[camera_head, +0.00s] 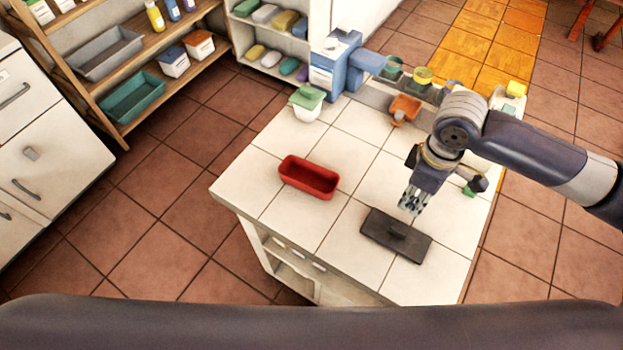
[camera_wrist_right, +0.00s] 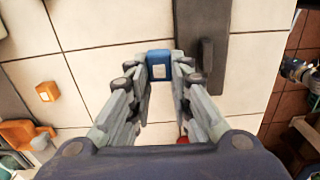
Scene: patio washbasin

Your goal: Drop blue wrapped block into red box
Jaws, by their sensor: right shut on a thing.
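The blue wrapped block (camera_wrist_right: 159,66), with a pale label, sits between the fingertips of my right gripper (camera_wrist_right: 163,76) in the right wrist view. My right gripper (camera_head: 411,203) is shut on it, pointing down over the tiled counter beside the dark float. In the head view I cannot make out the block among the fingers. The red box (camera_head: 308,177) is a long open tub on the counter, left of my right gripper and apart from it. Its inside looks empty. My left gripper is not in view.
A dark float with a raised handle (camera_head: 384,240) lies near the counter's front. An orange item (camera_head: 404,109) and a green-lidded white tub (camera_head: 307,102) stand farther back. Bare white tiles (camera_head: 352,190) lie between the red box and my right gripper. Shelves (camera_head: 130,70) stand at the left.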

